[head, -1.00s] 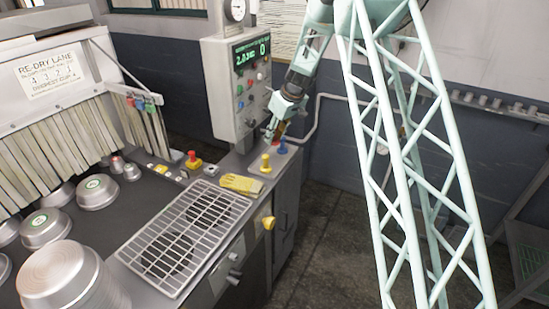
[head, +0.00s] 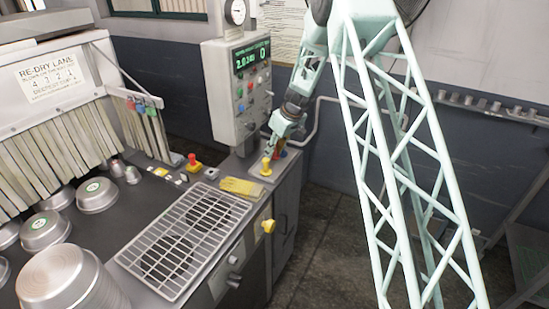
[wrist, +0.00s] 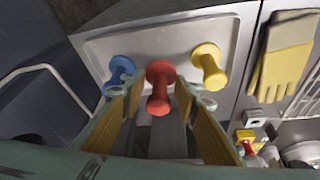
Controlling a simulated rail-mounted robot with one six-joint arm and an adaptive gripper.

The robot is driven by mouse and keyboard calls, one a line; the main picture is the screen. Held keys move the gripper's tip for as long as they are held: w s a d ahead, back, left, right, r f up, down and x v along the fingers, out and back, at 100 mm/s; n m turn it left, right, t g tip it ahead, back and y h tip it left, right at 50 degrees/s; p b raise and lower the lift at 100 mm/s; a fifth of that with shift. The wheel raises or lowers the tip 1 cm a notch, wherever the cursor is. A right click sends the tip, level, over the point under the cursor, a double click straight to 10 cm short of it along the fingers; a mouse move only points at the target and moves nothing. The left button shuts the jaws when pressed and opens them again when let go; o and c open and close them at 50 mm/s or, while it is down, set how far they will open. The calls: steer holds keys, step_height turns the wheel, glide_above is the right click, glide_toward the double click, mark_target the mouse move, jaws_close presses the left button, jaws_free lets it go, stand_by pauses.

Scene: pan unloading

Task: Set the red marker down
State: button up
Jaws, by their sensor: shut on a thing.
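The red marker (wrist: 160,76) is a spool-shaped peg between my gripper's two yellow-lined fingers in the wrist view. My gripper (wrist: 160,92) is shut on it. In the head view my gripper (head: 269,151) points down at the far end of the counter and mostly hides the red marker. The blue marker (wrist: 119,72) stands left of it in the wrist view, partly behind a finger. The yellow marker (wrist: 209,67) stands to its right. The yellow marker also shows in the head view (head: 265,168). I cannot tell whether the red marker's base touches the grey surface (wrist: 140,42).
Yellow gloves (head: 241,187) lie near the markers, beside a wire rack (head: 185,240). A red-topped button (head: 194,163) is to their left. The control box (head: 240,90) rises close behind my gripper. Metal pans (head: 62,275) fill the left side.

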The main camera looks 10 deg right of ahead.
mark_target(276, 153)
steer(key=shift+f, duration=1.65)
steer(key=shift+f, duration=0.15)
steer(key=o, duration=0.7)
steer(key=shift+c, duration=0.2)
steer(key=shift+o, duration=0.4)
steer(key=shift+r, duration=0.3)
steer(key=v, duration=1.1)
steer(key=shift+r, duration=0.3)
steer(key=shift+s+d+r, duration=0.1)
steer(key=shift+d, duration=0.05)
